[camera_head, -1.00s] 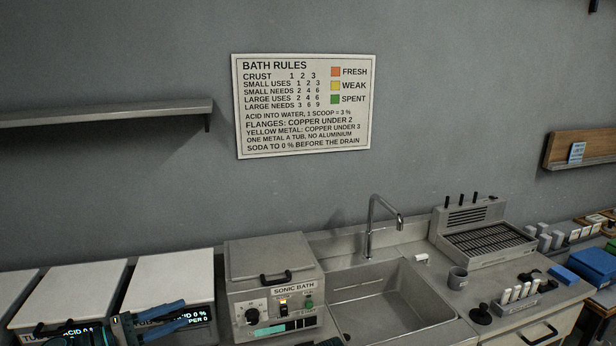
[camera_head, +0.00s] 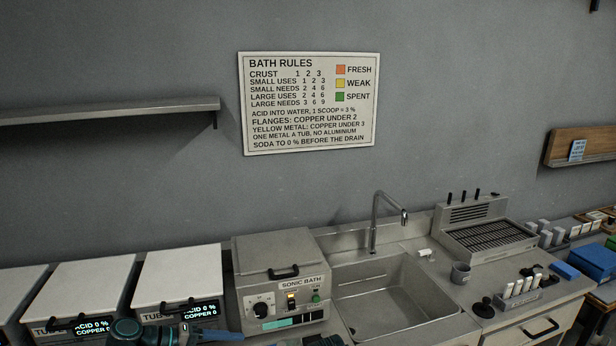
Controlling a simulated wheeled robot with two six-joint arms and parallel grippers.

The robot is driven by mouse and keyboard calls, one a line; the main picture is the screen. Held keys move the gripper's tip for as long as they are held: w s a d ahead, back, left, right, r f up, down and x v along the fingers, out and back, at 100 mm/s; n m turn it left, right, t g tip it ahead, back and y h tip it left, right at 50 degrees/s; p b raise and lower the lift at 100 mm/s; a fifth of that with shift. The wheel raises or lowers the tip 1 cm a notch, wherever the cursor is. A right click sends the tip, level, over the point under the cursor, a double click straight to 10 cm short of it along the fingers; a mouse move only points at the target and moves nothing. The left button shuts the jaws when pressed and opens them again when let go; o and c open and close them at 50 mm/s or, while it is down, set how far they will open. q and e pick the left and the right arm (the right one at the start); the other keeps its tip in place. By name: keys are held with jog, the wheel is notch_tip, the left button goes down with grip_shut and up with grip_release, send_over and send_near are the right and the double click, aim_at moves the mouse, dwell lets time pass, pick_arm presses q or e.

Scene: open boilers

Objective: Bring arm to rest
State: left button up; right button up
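My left gripper (camera_head: 212,335) is low at the left, in front of the tubs and beside the sonic bath (camera_head: 278,285). Its dark, teal-ringed wrist shows at the bottom edge, with blue finger parts pointing right. The fingers are seen nearly edge-on and partly cut off, so I cannot tell whether they are open or shut. No held object is visible. My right gripper is not in view.
Several white-lidded tubs (camera_head: 180,272) stand left of the sonic bath. A shelf (camera_head: 110,110) juts out above left.

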pick_arm(q)
jog(key=s+d+f+m+g+y, duration=0.5)
jog(key=s+d+f+m+y, duration=0.4)
jog(key=d+f+y, duration=0.3)
jog(key=shift+s+f+y, duration=0.2)
jog(key=shift+s+y, duration=0.4)
jog(key=shift+y, duration=0.1)
dwell(1.0)
